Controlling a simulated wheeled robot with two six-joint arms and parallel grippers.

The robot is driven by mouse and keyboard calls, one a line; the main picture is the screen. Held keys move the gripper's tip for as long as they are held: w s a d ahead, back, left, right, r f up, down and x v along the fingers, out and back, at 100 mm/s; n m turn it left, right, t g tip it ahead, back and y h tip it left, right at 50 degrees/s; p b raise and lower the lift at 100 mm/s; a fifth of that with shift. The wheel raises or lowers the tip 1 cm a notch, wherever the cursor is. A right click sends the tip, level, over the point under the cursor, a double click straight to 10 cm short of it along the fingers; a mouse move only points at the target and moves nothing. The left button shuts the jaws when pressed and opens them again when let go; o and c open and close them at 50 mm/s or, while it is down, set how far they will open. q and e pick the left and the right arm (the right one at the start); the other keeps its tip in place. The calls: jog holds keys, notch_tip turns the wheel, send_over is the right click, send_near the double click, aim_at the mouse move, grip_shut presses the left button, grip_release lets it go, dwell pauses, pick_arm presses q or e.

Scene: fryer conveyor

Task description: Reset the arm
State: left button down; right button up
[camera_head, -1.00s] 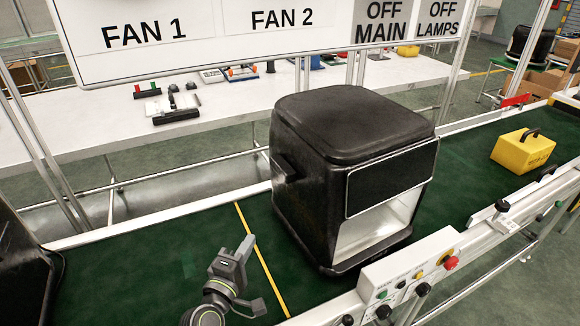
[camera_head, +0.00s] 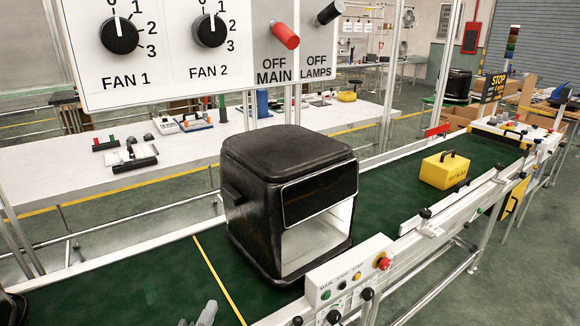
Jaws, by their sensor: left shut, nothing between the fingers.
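My left gripper (camera_head: 206,313) shows only as a small grey part at the bottom edge, over the green belt near the yellow line. It is shut and empty, and most of that arm is below the picture. My right gripper is out of view. The black fryer (camera_head: 250,195) stands upright on the green conveyor belt (camera_head: 165,285), to the right of my left gripper and apart from it. Its front opening is light inside and looks empty.
A button panel (camera_head: 350,270) with a red knob sits on the near rail. A yellow box (camera_head: 443,171) stands further along the belt. A sign panel with fan dials (camera_head: 165,45) and red and black switches hangs above. A white table (camera_head: 80,183) with parts is behind.

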pick_arm(q)
jog(key=s+f+m+g, duration=0.1)
jog(key=s+f+m, duration=0.1)
jog(key=s+a+f+m+g, duration=0.1)
jog(key=s+m+g, duration=0.1)
jog(key=m, duration=0.1)
jog(key=shift+f+h, duration=0.4)
jog(key=s+a+f+m+g+y, duration=0.2)
jog(key=s+a+m+g, duration=0.15)
jog(key=s, duration=0.45)
jog(key=s+a+f+m+g+y, duration=0.25)
jog(key=s+a+g, duration=0.2)
jog(key=s, duration=0.35)
jog(key=s+a+f+m+g+y, duration=0.1)
jog(key=s+a+f+m+g, duration=0.2)
jog(key=s, duration=0.6)
notch_tip(320, 180, down, 24)
jog(key=a+m+g, duration=0.1)
jog(key=a, duration=0.2)
jog(key=s+d+f+g, duration=0.1)
jog(key=s+f, duration=1.3)
jog(key=f, duration=0.1)
jog(key=shift+s+d+f+g, duration=0.25)
jog(key=shift+s+f+g, duration=0.05)
jog(key=shift+f, duration=0.1)
jog(key=shift+h, duration=0.25)
